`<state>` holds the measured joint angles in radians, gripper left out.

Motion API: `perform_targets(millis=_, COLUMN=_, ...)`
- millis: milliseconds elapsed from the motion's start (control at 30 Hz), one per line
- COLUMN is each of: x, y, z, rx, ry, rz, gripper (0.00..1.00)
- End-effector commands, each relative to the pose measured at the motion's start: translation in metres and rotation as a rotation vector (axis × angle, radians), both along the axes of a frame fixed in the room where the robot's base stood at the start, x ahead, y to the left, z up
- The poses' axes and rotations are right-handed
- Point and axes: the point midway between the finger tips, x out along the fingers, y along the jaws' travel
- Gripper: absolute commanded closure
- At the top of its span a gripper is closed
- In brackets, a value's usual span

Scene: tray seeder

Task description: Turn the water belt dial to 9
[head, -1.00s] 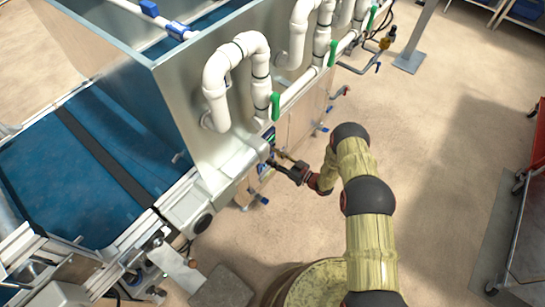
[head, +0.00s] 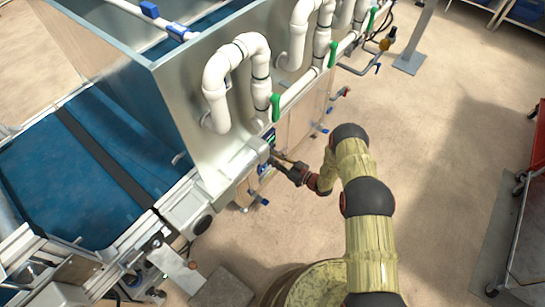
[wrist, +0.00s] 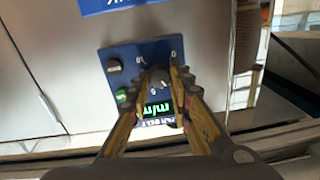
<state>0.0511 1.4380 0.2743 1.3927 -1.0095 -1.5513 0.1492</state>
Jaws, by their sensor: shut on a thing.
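The water belt control panel (wrist: 122,58) is a small blue plate on a grey metal cabinet and appears upside down in the wrist view. Its dial (wrist: 156,76) is a dark knob between my fingertips, ringed by small white marks. My gripper (wrist: 160,80) is shut on the dial, with one finger on each side. The fingers hide part of the scale, and I cannot read the dial's setting. A lit green display (wrist: 156,108) sits near the dial, partly covered. In the head view my gripper (head: 277,160) reaches the machine's side, and the dial is too small to make out.
White pipes (head: 236,50) with green valve handles (head: 276,106) rise above the panel. A blue belt (head: 60,160) lies left. Open floor (head: 440,150) lies right, with a red cart (head: 528,190) at the edge.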

Motion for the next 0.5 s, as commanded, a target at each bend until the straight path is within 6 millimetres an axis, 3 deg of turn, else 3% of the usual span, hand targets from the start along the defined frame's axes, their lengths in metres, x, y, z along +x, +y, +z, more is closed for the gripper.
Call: perform_targets(millis=500, x=0.0005, y=-0.0001, z=-0.0010, rx=0.055, ry=0.069, rz=0.000, gripper=1.00)
